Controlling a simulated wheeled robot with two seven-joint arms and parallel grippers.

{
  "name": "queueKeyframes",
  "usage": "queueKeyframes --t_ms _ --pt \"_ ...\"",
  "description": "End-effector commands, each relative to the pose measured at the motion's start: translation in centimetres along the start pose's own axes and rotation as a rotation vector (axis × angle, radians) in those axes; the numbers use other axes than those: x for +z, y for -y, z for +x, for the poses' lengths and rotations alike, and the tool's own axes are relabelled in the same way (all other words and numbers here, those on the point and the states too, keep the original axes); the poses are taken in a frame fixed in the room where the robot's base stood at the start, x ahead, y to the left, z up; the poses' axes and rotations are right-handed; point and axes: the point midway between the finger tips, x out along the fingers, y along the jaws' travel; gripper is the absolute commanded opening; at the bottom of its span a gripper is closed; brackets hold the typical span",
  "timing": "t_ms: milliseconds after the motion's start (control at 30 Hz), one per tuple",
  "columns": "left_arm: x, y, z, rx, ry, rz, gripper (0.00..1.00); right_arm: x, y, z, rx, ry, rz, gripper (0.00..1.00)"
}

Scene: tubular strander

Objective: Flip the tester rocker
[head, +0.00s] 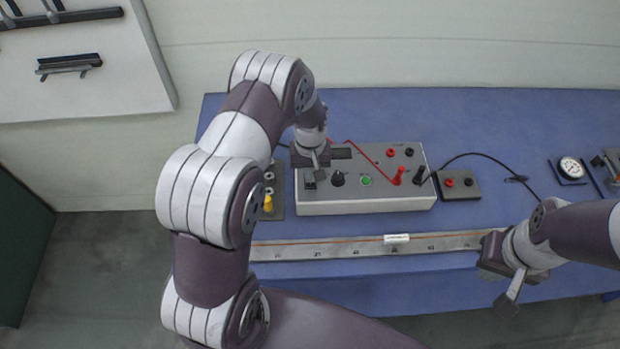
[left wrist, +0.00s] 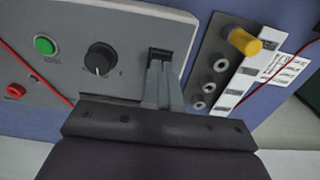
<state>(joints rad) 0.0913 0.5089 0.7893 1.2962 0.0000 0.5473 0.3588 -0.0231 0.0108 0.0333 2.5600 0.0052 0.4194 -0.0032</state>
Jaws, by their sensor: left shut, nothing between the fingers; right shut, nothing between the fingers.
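The tester (head: 368,207) is a grey box on the blue bench, with a knob, a green button and red and black plugs on its top. Its black rocker (head: 310,181) is at the left end of the panel; in the left wrist view the rocker (left wrist: 160,55) shows at the fingertips. My left gripper (head: 318,172) is shut and empty, its tips right at the rocker; I cannot tell whether they touch it. The left wrist view shows the shut fingers (left wrist: 161,72) too. My right gripper (head: 507,306) is shut and empty in front of the bench's right part, away from the tester.
A dark terminal strip with a yellow plug (head: 268,204) stands left of the tester. A small box with red and black sockets (head: 459,185) is on its right, with a black cable. A long ruler (head: 350,246) lies along the front. A gauge (head: 571,168) sits far right.

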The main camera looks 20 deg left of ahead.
Motion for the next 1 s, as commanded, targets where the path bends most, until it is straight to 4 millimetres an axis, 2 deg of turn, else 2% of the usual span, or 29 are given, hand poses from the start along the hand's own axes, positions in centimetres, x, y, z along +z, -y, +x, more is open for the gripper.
queueKeyframes --t_ms 1000 --pt "0.0 0.0 1.6 0.0 0.0 0.0 0.0 0.1 0.0 1.2 0.0 0.0 0.0 0.0"
